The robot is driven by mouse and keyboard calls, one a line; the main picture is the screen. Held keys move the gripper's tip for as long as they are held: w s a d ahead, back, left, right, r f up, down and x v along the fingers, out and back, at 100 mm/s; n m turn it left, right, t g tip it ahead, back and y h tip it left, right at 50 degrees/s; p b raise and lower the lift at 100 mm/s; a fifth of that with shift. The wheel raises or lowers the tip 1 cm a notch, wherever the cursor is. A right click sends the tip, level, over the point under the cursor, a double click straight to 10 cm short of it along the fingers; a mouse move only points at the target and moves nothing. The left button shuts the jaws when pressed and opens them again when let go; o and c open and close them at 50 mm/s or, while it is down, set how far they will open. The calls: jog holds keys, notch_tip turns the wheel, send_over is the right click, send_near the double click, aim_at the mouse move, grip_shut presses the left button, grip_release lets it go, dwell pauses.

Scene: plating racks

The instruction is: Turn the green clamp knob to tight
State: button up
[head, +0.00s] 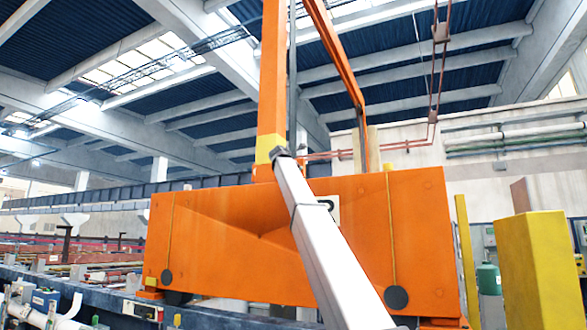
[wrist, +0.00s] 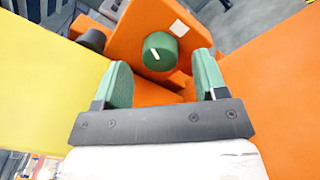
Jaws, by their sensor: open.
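The green clamp knob (wrist: 160,52) shows in the wrist view, near the top middle. It is round, with a short white mark on its face, and sits on an orange panel. My gripper (wrist: 164,72) is open, with its two green-padded fingers apart. In the picture the knob lies between and just beyond the fingertips; I cannot tell whether they touch it. The head view does not show the knob or the gripper.
A white label (wrist: 178,29) sits by the knob, and a dark round part (wrist: 93,40) is to its left. A yellow surface (wrist: 45,85) is close on the left, an orange one (wrist: 275,90) on the right. A large orange machine (head: 230,235) fills the head view.

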jog(key=shift+w+d, duration=0.2)
jog(key=shift+w, duration=0.5)
jog(key=shift+c, duration=0.4)
jog(key=c, duration=0.9)
jog(key=shift+o, duration=0.2)
